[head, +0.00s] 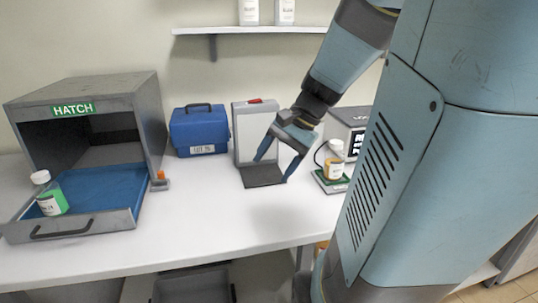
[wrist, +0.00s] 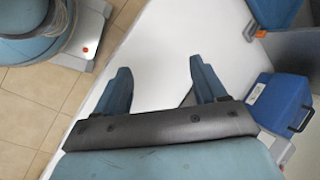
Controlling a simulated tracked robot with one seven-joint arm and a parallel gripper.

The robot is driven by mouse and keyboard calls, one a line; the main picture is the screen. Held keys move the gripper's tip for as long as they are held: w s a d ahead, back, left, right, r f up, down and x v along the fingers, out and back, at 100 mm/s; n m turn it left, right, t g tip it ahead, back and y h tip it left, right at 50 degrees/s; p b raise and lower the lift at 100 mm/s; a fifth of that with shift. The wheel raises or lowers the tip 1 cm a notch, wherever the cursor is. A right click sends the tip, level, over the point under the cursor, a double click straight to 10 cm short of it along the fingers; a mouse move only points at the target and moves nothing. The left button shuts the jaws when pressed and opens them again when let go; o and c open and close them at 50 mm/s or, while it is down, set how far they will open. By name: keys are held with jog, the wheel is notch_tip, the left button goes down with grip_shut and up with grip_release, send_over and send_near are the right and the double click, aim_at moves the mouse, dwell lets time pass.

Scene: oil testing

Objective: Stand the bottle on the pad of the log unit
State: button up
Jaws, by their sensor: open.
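A bottle with amber liquid and a white cap (head: 334,160) stands upright on a small green-topped plate at the right, in front of a grey box with a black label. Another bottle, with green liquid (head: 50,197), stands tilted-looking in the blue-lined drawer at the left. An upright unit with a pale panel (head: 247,125) and a dark flat pad (head: 262,177) stands mid-table; the pad looks bare. My gripper (head: 271,170) is open and empty, pointing down around the pad area. The wrist view shows its spread fingers (wrist: 158,65) over white tabletop.
The grey hatch box (head: 85,90) has its drawer (head: 90,226) pulled out. A blue case (head: 198,130) stands between hatch and panel unit. A small orange-topped item (head: 160,181) sits beside the drawer. A wall shelf (head: 250,30) holds white bottles. The front middle tabletop is clear.

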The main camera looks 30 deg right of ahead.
jog(key=s+a+r+n+t+h, duration=0.3)
jog(key=s+a+r+n+h, duration=0.1)
jog(key=n, duration=0.6)
jog(key=shift+s+a+r+t+h, duration=0.2)
jog(key=shift+s+r+t+h, duration=0.1)
jog(key=shift+s+r+h, duration=0.5)
jog(key=shift+f, duration=0.1)
